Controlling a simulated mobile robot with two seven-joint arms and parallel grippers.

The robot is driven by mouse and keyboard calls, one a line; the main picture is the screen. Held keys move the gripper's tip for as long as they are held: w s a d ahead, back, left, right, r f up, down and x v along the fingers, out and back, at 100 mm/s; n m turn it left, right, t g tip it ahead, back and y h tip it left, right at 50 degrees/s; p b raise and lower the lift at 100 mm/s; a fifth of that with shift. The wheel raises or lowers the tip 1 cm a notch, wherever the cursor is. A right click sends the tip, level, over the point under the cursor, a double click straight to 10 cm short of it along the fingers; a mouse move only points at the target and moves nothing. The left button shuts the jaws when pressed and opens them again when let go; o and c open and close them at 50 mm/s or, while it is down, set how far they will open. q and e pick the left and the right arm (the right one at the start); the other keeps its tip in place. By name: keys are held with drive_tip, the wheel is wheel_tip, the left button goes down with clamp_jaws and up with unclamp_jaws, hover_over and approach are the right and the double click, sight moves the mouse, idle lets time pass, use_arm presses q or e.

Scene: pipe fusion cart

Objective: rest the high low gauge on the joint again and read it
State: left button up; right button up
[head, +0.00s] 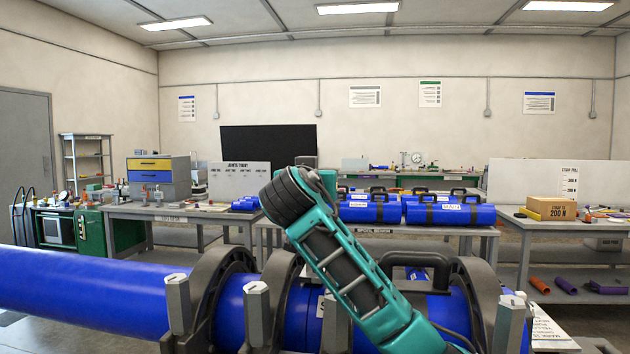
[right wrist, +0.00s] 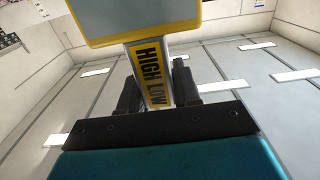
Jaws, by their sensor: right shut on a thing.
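The high low gauge (right wrist: 149,72) shows in the right wrist view, with a yellow-edged grey head and a yellow stem lettered HIGH LOW. My right gripper (right wrist: 158,84) is shut on its stem, one dark finger on each side. In the head view the blue pipe (head: 95,293) lies in dark ring clamps (head: 215,285) across the front. My teal arm crosses in front of the clamped pipe and covers part of it, so the joint line is hard to make out. The gauge cannot be picked out in the head view. My left gripper is in neither view.
Grey posts with hex tops (head: 257,310) stand up from the clamps. A black handle (head: 415,262) rises at the right clamp. Behind, a table carries blue fittings (head: 450,214), and a grey bench (head: 165,212) holds a drawer cabinet (head: 158,178). A cardboard box (head: 552,208) stands far right.

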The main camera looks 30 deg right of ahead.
drive_tip(key=shift+f+b, duration=0.5)
drive_tip(key=shift+f, duration=0.1)
idle(0.6)
drive_tip(key=shift+f, duration=0.2)
drive_tip(key=shift+f, duration=0.15)
drive_tip(key=shift+a, duration=0.1)
idle(1.4)
wheel_tip(320, 180, up, 8)
drive_tip(key=p, duration=0.4)
drive_tip(key=shift+f, duration=0.25)
idle(0.5)
idle(1.1)
